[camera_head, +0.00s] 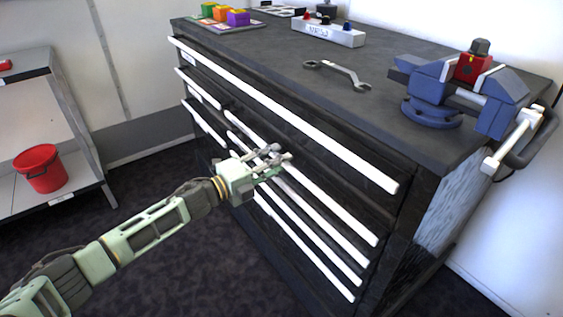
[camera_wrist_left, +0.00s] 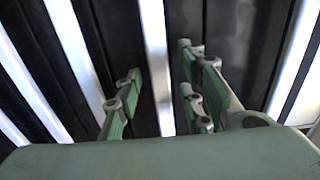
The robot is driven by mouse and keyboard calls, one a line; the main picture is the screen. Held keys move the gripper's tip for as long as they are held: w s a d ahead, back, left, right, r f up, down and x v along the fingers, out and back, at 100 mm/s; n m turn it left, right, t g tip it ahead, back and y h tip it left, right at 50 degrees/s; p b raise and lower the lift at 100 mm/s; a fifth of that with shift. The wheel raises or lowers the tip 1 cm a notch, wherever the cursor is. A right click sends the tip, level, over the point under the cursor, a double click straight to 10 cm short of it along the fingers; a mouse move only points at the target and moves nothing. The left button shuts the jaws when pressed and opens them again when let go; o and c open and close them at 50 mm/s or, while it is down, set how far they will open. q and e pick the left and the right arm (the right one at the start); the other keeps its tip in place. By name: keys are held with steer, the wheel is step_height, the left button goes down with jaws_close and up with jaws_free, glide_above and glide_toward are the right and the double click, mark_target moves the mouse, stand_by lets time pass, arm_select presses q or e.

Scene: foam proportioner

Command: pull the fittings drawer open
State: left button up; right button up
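The dark drawer cabinet (camera_head: 392,200) has several drawers with long white bar handles. I cannot read which one is the fittings drawer. My left gripper (camera_head: 275,156) is at the second-row long handle (camera_head: 335,207), below the wide top handle (camera_head: 300,125), and hides part of it. In the left wrist view, the left gripper (camera_wrist_left: 160,100) is open, with green fingers apart on either side of one white handle bar (camera_wrist_left: 155,50). The bar lies between the fingers with visible gaps. The drawers look shut. My right gripper is not in view.
On the worktop (camera_head: 260,55) are a blue vise (camera_head: 435,110), a wrench (camera_head: 340,72), a white switch box (camera_head: 328,32) and coloured blocks (camera_head: 238,17). A shelf with a red bucket (camera_head: 41,168) stands at left. Floor before the cabinet is clear.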

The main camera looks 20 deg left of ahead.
arm_select(q)
steer(key=shift+x, duration=0.8)
steer(key=shift+c, duration=0.5)
jaws_close()
